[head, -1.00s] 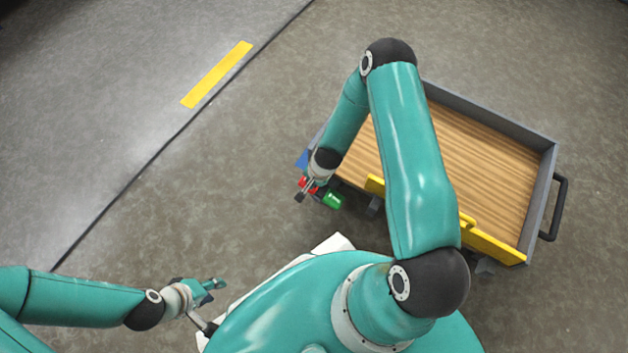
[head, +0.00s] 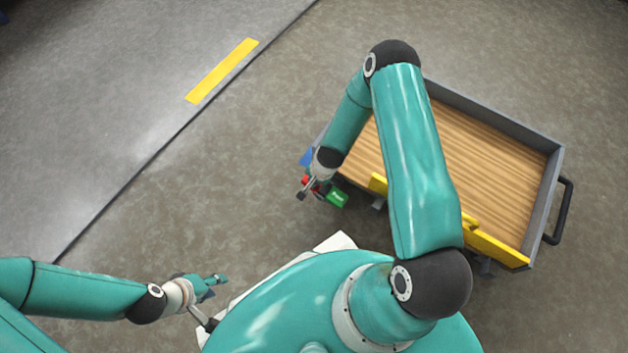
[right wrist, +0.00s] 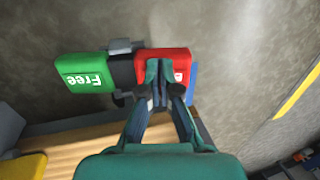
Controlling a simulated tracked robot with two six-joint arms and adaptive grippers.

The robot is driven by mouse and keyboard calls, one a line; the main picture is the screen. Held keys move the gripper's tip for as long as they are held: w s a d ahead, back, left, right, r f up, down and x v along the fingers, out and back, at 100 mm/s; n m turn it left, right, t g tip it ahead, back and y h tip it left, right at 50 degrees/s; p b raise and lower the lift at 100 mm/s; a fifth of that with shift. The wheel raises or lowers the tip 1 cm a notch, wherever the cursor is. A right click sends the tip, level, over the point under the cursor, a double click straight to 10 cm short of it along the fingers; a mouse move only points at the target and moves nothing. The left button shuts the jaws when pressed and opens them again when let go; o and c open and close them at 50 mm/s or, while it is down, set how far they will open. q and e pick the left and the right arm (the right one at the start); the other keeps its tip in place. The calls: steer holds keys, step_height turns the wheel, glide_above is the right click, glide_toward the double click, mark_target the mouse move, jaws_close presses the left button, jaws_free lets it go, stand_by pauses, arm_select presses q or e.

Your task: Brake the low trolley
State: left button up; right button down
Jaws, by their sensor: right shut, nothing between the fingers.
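The low trolley (head: 480,155) has a wooden deck and grey rim and stands at the right in the head view. Its brake pedal has a green half marked "Free" (head: 337,198) and a red half (head: 305,180) at the near left corner. In the right wrist view the green half (right wrist: 85,73) is left of the red half (right wrist: 163,55). My right gripper (right wrist: 160,72) is shut and empty, its fingertips over the red half, seemingly against it. My left gripper (head: 215,284) is at lower left, away from the trolley; its fingers are too small to judge.
A yellow board (head: 495,248) runs along the trolley's near side, and a black handle (head: 563,210) is at its right end. A yellow floor strip (head: 222,70) lies at upper left. The floor left of the trolley is clear.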

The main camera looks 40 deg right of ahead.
arm_select(q)
steer(key=shift+w, duration=0.1)
arm_select(e)
steer(key=shift+w+a+f, duration=0.1)
steer(key=shift+w+f, duration=0.1)
arm_select(q)
steer(key=shift+w+f, duration=0.2)
steer(key=shift+w, duration=0.1)
arm_select(e)
steer(key=shift+w+a+f, duration=0.25)
steer(key=shift+w+f, duration=0.35)
steer(key=shift+f, duration=0.15)
steer(key=shift+f, duration=0.1)
arm_select(q)
step_height(320, 180, up, 9)
steer(key=p, duration=0.8)
steer(key=shift+f, duration=0.2)
arm_select(e)
steer(key=w+a+r, duration=0.1)
steer(key=w+r, duration=0.2)
steer(key=r, duration=1)
steer(key=shift+a+r, duration=0.15)
steer(key=shift+r, duration=0.25)
arm_select(q)
steer(key=shift+w+a, duration=0.1)
steer(key=shift+a, duration=0.05)
